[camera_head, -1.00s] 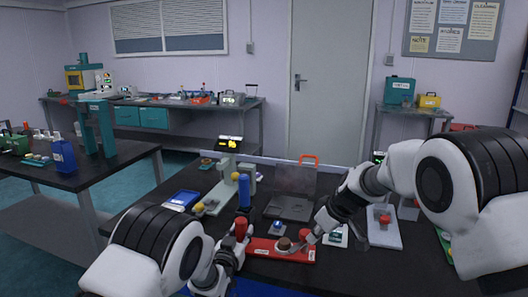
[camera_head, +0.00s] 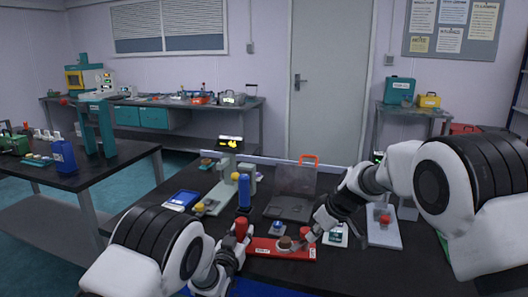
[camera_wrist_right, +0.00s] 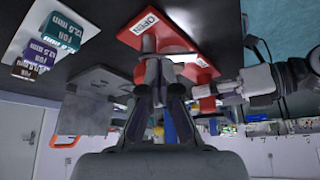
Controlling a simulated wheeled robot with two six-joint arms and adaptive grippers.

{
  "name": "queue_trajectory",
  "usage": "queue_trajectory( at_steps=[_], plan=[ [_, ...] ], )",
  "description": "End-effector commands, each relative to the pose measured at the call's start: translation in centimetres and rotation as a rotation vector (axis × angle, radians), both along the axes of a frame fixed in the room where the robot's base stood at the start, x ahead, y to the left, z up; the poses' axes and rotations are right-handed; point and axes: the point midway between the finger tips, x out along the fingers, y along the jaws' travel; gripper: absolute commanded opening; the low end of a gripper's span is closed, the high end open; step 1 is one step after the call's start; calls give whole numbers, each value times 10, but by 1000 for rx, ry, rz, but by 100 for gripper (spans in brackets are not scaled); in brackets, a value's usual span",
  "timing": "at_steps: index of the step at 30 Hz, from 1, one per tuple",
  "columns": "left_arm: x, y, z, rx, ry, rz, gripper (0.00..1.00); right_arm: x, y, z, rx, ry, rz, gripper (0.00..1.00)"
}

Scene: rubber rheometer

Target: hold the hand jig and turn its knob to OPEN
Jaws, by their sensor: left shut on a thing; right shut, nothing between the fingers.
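The hand jig is a red plate (camera_head: 290,254) with a brown round part (camera_head: 285,243) on top, lying on the dark table. A red upright handle (camera_head: 241,228) stands at its left end. My left gripper (camera_head: 238,249) is shut on the red handle. In the right wrist view the red plate (camera_wrist_right: 150,40) shows a white OPEN label, and the handle (camera_wrist_right: 206,98) is at my left gripper. My right gripper (camera_wrist_right: 160,70) is shut and empty, its tips close over the plate's right part; whether they touch the knob cannot be told.
Labelled sample pieces (camera_wrist_right: 60,30) lie on a white tray beside the jig. A white holder with a red piece (camera_head: 384,228) is at right.

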Motion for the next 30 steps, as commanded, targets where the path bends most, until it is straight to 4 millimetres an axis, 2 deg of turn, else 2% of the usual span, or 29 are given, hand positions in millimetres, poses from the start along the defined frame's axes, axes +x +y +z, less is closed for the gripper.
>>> queue_trajectory(
  at_steps=[15,30],
  plan=[
    [0,0,0,0,0,1,0,8,-8,0,0,0,-1,0],
    [0,0,0,0,0,1,0,4,-14,0,0,0,0,0]
  ],
)
